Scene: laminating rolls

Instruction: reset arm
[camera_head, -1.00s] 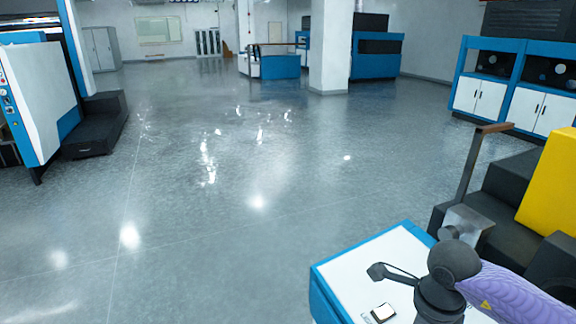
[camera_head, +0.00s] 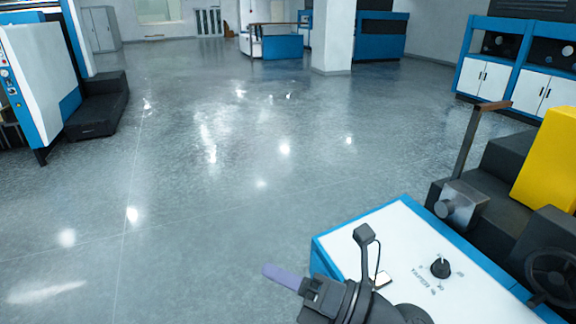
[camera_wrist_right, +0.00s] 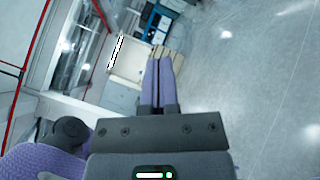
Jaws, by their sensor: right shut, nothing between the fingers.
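My right gripper (camera_head: 268,269) shows at the bottom middle of the head view, its purple fingers pointing left over the floor. It is beside the left edge of a white-and-blue machine top (camera_head: 400,235), with part of my dark wrist in front of that top. In the right wrist view, the two purple fingers of the right gripper (camera_wrist_right: 159,62) lie together, with nothing between them. My left gripper is in neither view.
A black knob (camera_head: 440,268) stands on the machine top. A handwheel (camera_head: 553,272), a lever (camera_head: 469,150) and a yellow block (camera_head: 548,165) are at the right. A larger machine (camera_head: 40,75) stands at the left. The grey floor (camera_head: 200,200) between is clear.

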